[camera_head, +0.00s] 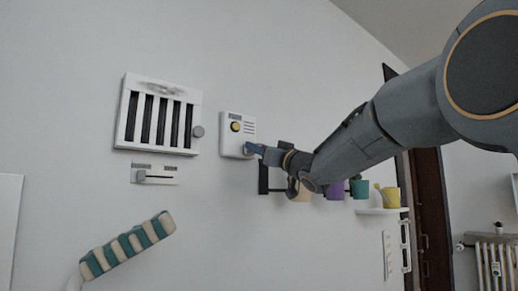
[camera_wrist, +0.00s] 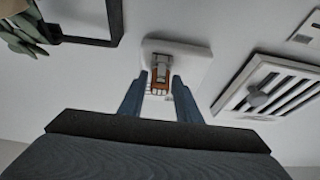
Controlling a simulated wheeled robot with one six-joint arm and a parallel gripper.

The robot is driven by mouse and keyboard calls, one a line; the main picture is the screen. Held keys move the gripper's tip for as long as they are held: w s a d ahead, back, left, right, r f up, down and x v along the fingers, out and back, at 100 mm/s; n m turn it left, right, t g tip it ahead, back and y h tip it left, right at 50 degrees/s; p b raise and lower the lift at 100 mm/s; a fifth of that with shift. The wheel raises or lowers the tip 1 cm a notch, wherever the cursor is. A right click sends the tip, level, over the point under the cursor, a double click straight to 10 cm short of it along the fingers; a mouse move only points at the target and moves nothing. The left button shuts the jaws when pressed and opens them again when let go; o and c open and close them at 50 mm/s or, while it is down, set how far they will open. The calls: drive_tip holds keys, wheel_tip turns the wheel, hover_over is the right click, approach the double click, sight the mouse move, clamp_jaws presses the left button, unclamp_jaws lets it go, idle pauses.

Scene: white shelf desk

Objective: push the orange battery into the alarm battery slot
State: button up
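The alarm is a white wall box (camera_head: 237,125) with a round yellow button and a small grille. It also shows in the wrist view (camera_wrist: 197,62). The orange battery (camera_wrist: 161,76) is seen in the wrist view against the box's face, between my finger tips. How deep it sits in the slot cannot be told. My gripper (camera_head: 251,149) is at the box's lower right corner in the head view. In the wrist view its blue fingers (camera_wrist: 160,82) stand apart on either side of the battery, with a slim gap at the left. The battery and slot are hidden in the head view.
A barred white vent (camera_head: 158,114) with a round knob and a slider panel (camera_head: 155,174) are left of the alarm. A rack with cups, including a purple cup (camera_head: 334,190), is right, behind my arm. A striped teal and cream object (camera_head: 128,245) is lower left.

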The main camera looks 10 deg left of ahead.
drive_tip(key=shift+o, duration=1)
drive_tip(key=b+v, duration=0.3)
drive_tip(key=v, duration=0.4)
drive_tip(key=shift+s+d+f+b, duration=0.15)
drive_tip(key=shift+d+f+b, duration=0.05)
drive_tip(key=shift+d+b, duration=0.15)
